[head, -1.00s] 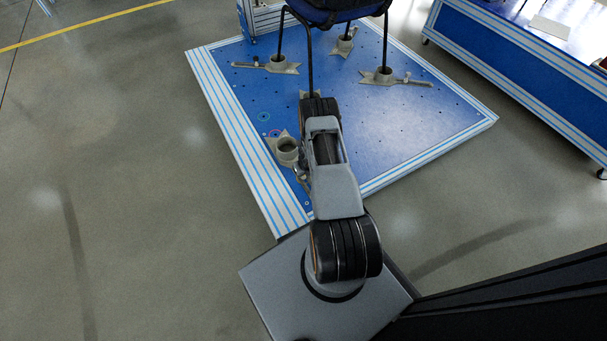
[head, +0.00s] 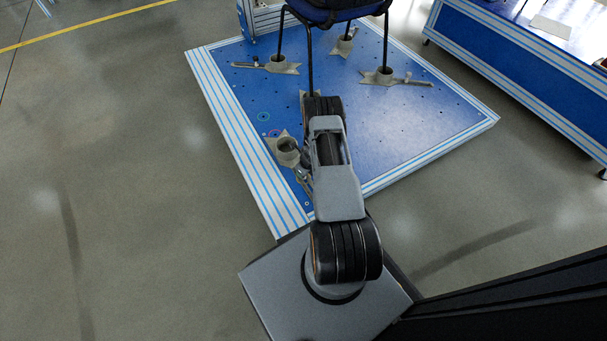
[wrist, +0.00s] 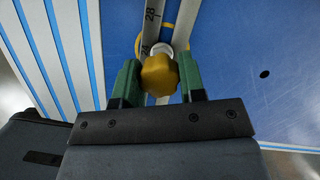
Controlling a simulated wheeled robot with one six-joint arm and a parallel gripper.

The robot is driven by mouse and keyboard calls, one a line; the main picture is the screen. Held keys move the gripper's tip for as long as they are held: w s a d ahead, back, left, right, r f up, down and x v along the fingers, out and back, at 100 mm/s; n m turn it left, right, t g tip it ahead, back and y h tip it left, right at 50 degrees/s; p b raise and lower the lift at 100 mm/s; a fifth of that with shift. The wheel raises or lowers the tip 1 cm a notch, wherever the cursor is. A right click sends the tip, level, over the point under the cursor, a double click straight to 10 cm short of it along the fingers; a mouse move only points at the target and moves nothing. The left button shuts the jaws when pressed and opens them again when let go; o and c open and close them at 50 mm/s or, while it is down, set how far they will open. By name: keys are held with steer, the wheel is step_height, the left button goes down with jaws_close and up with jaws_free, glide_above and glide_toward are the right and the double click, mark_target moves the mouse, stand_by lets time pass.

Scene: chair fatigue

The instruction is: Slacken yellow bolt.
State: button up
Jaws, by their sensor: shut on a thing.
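The yellow bolt (wrist: 159,76) has a lobed knob and sits over a metal rail with printed numbers (wrist: 152,22) in the wrist view. My gripper (wrist: 158,70) has a green finger on each side of the knob and is shut on it. A pale ring shows just beyond the knob. In the head view, my arm hides the bolt and most of the gripper. The nearest metal foot clamp (head: 286,147) stands beside my arm, on the left part of the blue platform (head: 400,130).
A chair (head: 325,12) stands on the platform at the back, its legs in cup-shaped clamps (head: 381,76). A blue-sided table (head: 520,70) is at the right. The grey floor at the left (head: 120,170) is clear.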

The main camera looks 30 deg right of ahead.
steer(key=shift+f+n+b, duration=0.15)
steer(key=shift+n+b, duration=0.3)
steer(key=shift+n, duration=0.55)
steer(key=shift+n+y, duration=0.4)
steer(key=shift+n, duration=0.5)
steer(key=o, duration=0.9)
steer(key=m, duration=0.4)
steer(key=shift+h, duration=0.4)
steer(key=m+h, duration=0.1)
steer(key=m, duration=0.3)
steer(key=shift+b, duration=0.35)
